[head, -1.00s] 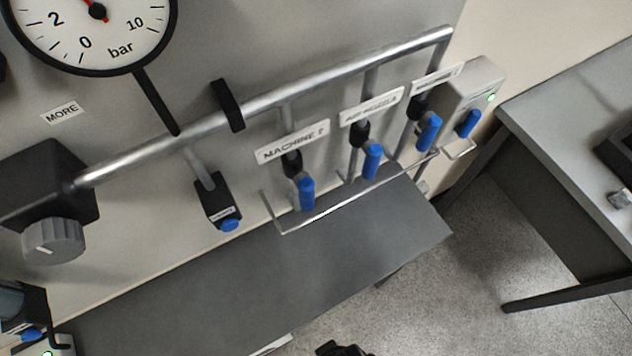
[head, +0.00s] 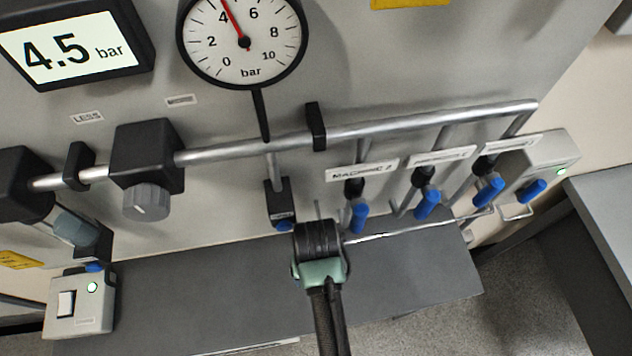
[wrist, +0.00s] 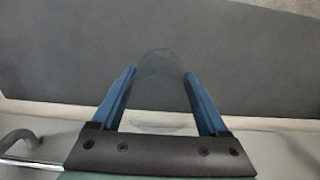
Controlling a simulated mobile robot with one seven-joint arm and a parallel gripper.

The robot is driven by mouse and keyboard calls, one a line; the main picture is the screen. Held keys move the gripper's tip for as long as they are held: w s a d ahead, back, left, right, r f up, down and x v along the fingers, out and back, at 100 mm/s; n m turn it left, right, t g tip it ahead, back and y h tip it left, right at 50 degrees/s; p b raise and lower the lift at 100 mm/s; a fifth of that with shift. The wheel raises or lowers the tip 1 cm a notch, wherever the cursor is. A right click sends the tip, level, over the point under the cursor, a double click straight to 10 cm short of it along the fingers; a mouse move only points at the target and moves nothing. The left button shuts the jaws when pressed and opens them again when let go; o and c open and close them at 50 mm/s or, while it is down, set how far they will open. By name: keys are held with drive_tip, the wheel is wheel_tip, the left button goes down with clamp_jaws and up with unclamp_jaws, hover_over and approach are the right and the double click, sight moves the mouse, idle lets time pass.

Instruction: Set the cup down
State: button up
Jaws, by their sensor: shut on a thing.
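A clear, see-through cup (wrist: 160,92) shows faintly between the two blue fingers of my gripper (wrist: 160,76) in the wrist view. The fingers are shut on its sides. The dark grey shelf (wrist: 60,45) fills the picture behind the cup; whether the cup touches it, I cannot tell. In the head view my gripper is seen from behind, over the grey shelf (head: 200,305) and near its wall side. Its fingers and the cup are hidden there by my wrist.
Above the shelf runs a wall pipe (head: 400,122) with several blue-handled valves (head: 428,205) and a thin rail (head: 415,228) in front. A grey regulator knob (head: 147,201) and a white switch box (head: 80,303) are at left. Bare shelf lies on both sides of my gripper.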

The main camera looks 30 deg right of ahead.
wheel_tip(320, 180, down, 4)
drive_tip(key=shift+r, duration=0.15)
wheel_tip(320, 180, down, 2)
drive_tip(key=shift+f, duration=0.1)
drive_tip(key=shift+w+d+f+p, duration=0.1)
drive_tip(key=shift+w+f+p, duration=0.15)
drive_tip(key=shift+f+p, duration=0.3)
drive_tip(key=o, duration=1.2)
drive_tip(key=shift+f, duration=0.1)
